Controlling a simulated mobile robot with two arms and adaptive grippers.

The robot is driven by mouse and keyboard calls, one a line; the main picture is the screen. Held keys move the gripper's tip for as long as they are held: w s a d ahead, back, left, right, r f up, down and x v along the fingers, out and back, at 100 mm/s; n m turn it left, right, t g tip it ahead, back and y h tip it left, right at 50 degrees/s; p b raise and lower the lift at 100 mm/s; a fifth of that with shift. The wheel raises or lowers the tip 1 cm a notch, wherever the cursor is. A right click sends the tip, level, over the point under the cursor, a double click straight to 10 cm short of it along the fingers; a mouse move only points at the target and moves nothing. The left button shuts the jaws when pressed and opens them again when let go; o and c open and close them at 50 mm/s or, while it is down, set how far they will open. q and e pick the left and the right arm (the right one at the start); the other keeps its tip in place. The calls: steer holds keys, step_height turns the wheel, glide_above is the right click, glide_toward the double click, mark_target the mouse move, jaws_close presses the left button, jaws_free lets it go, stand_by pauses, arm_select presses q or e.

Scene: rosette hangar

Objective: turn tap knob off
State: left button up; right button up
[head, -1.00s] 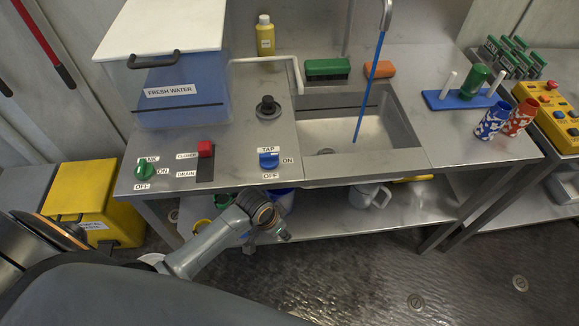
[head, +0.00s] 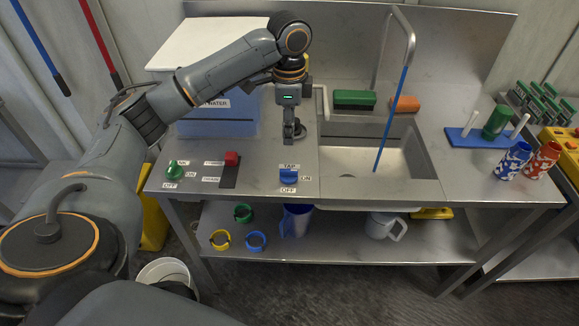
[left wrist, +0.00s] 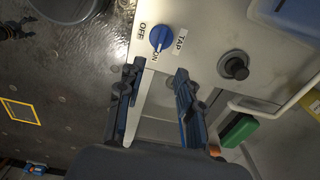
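The blue tap knob (head: 289,176) is on the counter's front part, between the TAP and OFF labels with ON at its right. In the left wrist view the knob (left wrist: 161,38) has a white mark that seems to lie toward ON. A thin blue stream (head: 390,120) runs from the spout (head: 409,35) into the sink (head: 350,160). My left gripper (head: 293,132) hangs above the counter behind the knob, apart from it. In the left wrist view its two fingers (left wrist: 156,80) are spread with nothing between them.
A green knob (head: 174,169) and a red slider (head: 231,159) sit left of the tap knob. A blue FRESH WATER tank (head: 215,125) stands behind them. A round black fitting (left wrist: 234,67) rises from the counter near the sink. Brushes (head: 354,100) lie behind the sink.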

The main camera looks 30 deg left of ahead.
mark_target(289, 170)
arm_select(q)
step_height(289, 170, down, 14)
steer(key=shift+w+a+r+p, duration=0.1)
steer(key=shift+a+r+p, duration=0.1)
steer(key=shift+p, duration=0.65)
steer(key=shift+c, duration=0.2)
jaws_close()
